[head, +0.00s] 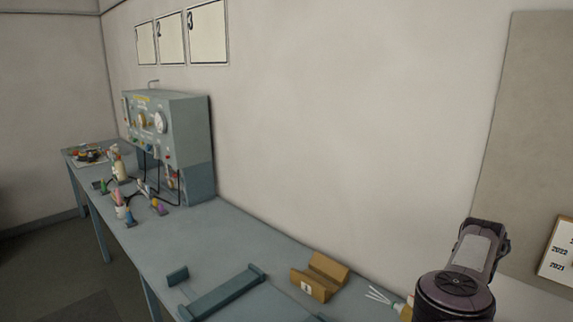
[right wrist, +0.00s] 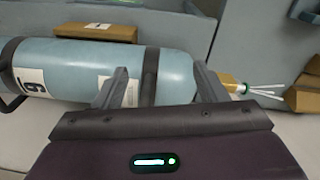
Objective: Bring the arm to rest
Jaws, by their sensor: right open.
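My right arm (head: 462,275) rises at the lower right of the head view; its gripper is not visible there. In the right wrist view my right gripper (right wrist: 161,78) is open, its two fingers spread. A pale blue cylinder (right wrist: 75,68) with dark bands and a numbered white label lies across that view, just beyond or between the fingers. I cannot tell whether the fingers touch it. My left arm and gripper are not in view.
A blue-grey bench (head: 225,235) runs along the wall. It carries a grey apparatus (head: 185,125) with dials, several small bottles, a wooden stand (head: 320,276) and a blue-grey rack (head: 222,292). White sticks (head: 380,295) lie near my arm. The middle bench is mostly clear.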

